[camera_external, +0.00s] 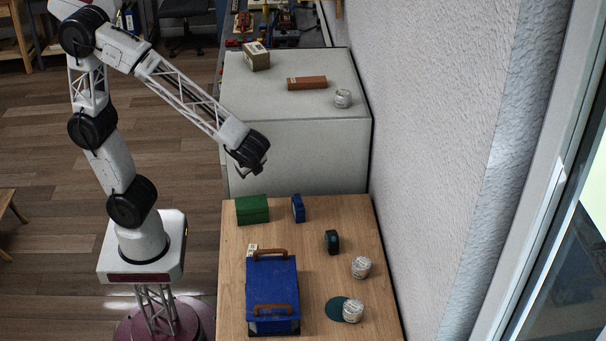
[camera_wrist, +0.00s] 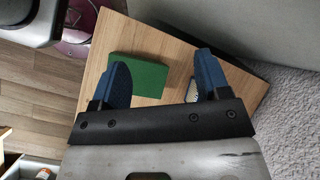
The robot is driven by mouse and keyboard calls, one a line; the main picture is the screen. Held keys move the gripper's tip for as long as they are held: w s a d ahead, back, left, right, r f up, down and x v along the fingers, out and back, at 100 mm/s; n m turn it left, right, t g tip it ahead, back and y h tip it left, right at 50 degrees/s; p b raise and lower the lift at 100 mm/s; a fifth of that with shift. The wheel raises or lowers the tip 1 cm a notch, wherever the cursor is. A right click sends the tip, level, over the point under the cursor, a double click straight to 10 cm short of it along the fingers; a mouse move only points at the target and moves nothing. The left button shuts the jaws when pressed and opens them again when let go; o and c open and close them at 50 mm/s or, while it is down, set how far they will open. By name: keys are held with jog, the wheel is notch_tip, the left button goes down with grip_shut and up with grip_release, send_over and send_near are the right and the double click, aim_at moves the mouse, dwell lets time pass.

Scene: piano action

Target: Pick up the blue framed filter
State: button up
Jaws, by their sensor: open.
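The blue framed filter (camera_external: 298,208) is a small upright blue block near the far edge of the wooden table (camera_external: 232,290), just right of a green box (camera_external: 252,209). In the wrist view a pale meshed piece of the filter (camera_wrist: 191,92) shows beside the right finger, which hides most of it. My gripper (camera_external: 262,170) is above the far end of the table, higher than the filter and apart from it. In the wrist view my gripper (camera_wrist: 162,65) has its blue fingers spread and nothing held between them.
The green box also shows in the wrist view (camera_wrist: 140,76), close to the left finger. A blue case with brown handles (camera_external: 272,283), a dark green block (camera_external: 332,241) and two pale jars (camera_external: 362,267) stand nearer. A white cabinet (camera_external: 290,140) is behind; a wall is right.

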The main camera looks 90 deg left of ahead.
jog(key=w+d+f+m+t+y, duration=0.1)
jog(key=w+d+f+m+y, duration=0.35)
jog(key=w, duration=0.35)
jog(key=m+t+y, duration=0.2)
jog(key=m+t, duration=0.1)
jog(key=m, duration=0.3)
send_near(297, 200)
jog(key=a, duration=0.3)
jog(key=shift+w+d+f+n, duration=0.2)
jog(key=shift+w+f+n, duration=0.1)
jog(key=shift+w, duration=0.1)
jog(key=shift+h, duration=0.25)
jog(key=shift+x, duration=1.3)
jog(key=shift+a, duration=0.1)
jog(key=shift+x, duration=2.5)
